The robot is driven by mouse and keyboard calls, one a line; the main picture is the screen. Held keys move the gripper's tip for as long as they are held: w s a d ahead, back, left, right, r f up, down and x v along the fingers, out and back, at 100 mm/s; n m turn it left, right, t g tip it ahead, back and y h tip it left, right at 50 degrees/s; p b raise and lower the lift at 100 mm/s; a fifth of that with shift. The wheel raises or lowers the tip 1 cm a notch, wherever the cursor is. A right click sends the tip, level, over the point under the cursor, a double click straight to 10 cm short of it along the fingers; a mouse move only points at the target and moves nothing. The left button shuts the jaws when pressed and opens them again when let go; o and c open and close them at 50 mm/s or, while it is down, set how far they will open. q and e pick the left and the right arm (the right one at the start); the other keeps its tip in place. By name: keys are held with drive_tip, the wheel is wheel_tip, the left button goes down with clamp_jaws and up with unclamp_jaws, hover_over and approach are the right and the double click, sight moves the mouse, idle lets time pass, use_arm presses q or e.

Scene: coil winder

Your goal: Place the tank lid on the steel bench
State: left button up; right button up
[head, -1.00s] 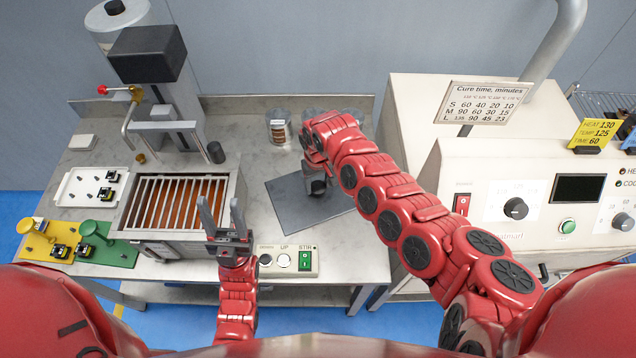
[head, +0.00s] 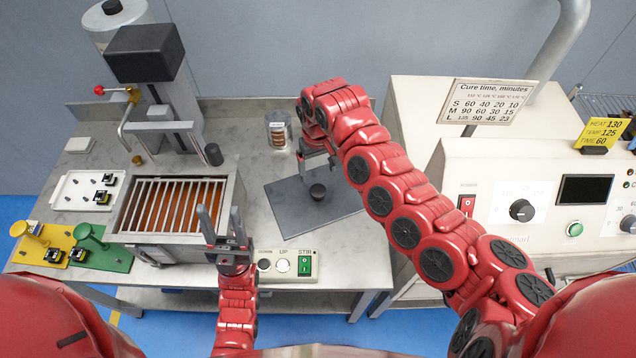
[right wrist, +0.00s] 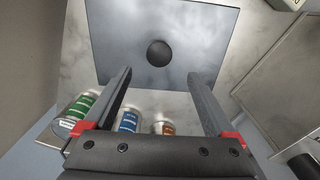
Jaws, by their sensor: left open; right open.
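The tank lid (head: 285,204) is a flat dark grey plate with a round black knob (head: 317,191) in its middle. It lies flat on the steel bench (head: 255,165), right of the open tank. My right gripper (head: 318,169) is open and empty above the knob, apart from it. In the right wrist view the lid (right wrist: 205,30) lies beyond the spread fingers, its knob (right wrist: 160,53) between and past them. My left gripper (head: 222,236) is open and empty at the front right corner of the tank (head: 165,238), which shows a rack of bars over amber contents.
Cans (head: 278,130) stand at the bench's back; the right wrist view shows several, including a blue-labelled can (right wrist: 128,120). A control box (head: 292,264) sits at the front edge. A white oven (head: 480,160) stands close on the right. A white tray (head: 75,192) lies left of the tank.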

drive_tip(key=shift+r, duration=1.45)
